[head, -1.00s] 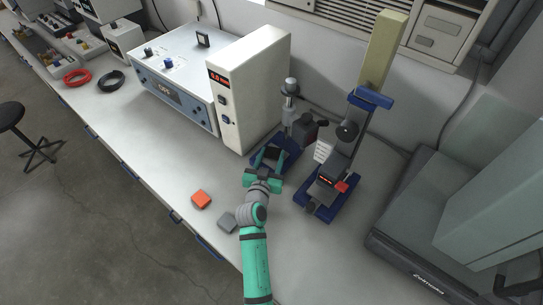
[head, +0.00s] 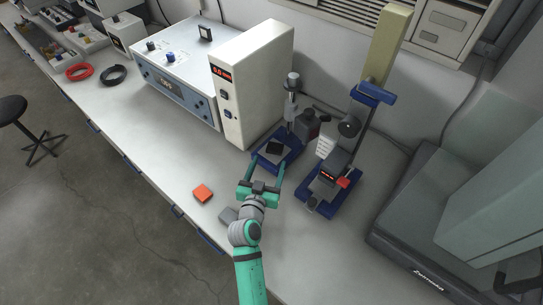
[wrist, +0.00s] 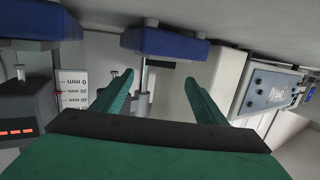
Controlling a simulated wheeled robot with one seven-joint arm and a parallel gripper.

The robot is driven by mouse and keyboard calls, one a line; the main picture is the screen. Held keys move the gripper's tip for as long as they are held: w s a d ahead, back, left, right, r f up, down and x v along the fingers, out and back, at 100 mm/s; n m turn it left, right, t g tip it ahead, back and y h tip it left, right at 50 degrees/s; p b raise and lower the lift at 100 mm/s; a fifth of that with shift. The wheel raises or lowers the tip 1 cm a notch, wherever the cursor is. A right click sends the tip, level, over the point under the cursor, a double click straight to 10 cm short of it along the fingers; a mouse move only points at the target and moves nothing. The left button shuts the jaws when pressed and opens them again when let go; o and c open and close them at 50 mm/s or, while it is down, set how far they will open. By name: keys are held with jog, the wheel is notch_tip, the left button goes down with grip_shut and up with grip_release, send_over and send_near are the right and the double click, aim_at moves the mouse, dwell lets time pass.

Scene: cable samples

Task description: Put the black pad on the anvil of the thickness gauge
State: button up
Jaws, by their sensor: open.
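The black pad (head: 275,146) lies on the blue-based stand (head: 262,160) left of the one with the red display, in the head view. I cannot tell for certain which stand is the thickness gauge, or whether the pad is flat on an anvil. My gripper (head: 266,168) is open and empty in front of that base, its two green fingers pointing toward it. In the wrist view the fingers (wrist: 160,77) are spread with nothing held between them.
The second stand (head: 318,205), with a red display and yellow column, is close right. A tall white box (head: 250,85) stands behind left. A dark-based machine (head: 415,240) fills the right.

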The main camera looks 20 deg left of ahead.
jog(key=shift+s+d+r, duration=0.1)
jog(key=shift+s+r, duration=0.1)
jog(key=shift+s, duration=0.9)
jog(key=shift+s+d+r, duration=0.1)
jog(key=shift+s+r, duration=0.05)
jog(key=shift+s, duration=0.95)
